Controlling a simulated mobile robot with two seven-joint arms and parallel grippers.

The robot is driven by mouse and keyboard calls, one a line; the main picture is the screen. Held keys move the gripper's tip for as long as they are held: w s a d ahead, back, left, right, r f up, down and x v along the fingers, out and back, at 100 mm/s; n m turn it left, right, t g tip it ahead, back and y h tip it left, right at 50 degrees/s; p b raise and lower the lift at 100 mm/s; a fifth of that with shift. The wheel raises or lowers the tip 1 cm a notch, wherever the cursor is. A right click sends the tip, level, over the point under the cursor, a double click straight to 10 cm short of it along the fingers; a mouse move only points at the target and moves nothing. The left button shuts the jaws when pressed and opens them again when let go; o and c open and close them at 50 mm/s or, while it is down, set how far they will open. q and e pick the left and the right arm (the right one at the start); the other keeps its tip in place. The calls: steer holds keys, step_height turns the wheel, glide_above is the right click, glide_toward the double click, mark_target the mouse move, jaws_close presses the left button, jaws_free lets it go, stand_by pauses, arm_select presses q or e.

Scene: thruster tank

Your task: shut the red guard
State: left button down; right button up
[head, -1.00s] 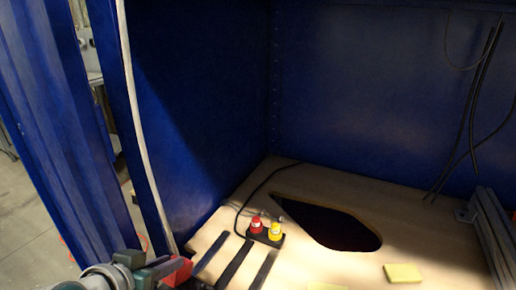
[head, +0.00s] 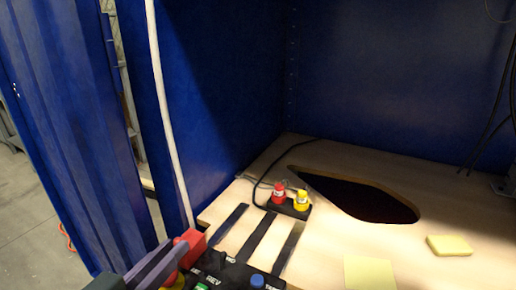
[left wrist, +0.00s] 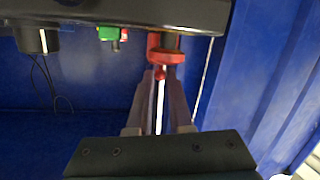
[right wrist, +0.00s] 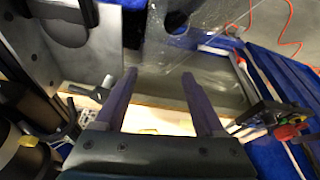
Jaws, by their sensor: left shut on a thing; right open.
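The red guard (head: 190,243) is at the left end of a black control panel (head: 236,272). It appears raised, but its exact angle is unclear. My left gripper (head: 172,262) reaches it from the lower left. In the left wrist view, the guard (left wrist: 165,55) is just ahead of the fingers, and the left gripper (left wrist: 162,78) is shut on a small red part of it. What lies under the guard is mostly hidden; a bit of yellow shows beside it. My right gripper (right wrist: 157,75) is open and empty, away from the guard.
The panel has a green button (head: 201,286), a blue knob (head: 257,281) and black levers or strips. Behind it, a pale board (head: 330,240) carries a red-and-yellow button box (head: 291,205), a dark cutout (head: 355,195) and yellow pads (head: 449,245). Blue walls (head: 220,90) enclose the left and back.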

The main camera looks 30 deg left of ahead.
arm_select(q)
steer(key=c, duration=0.8)
jaws_free()
steer(key=shift+w, duration=0.1)
arm_select(e)
steer(key=shift+r+p, duration=0.6)
arm_select(q)
steer(key=v, duration=1)
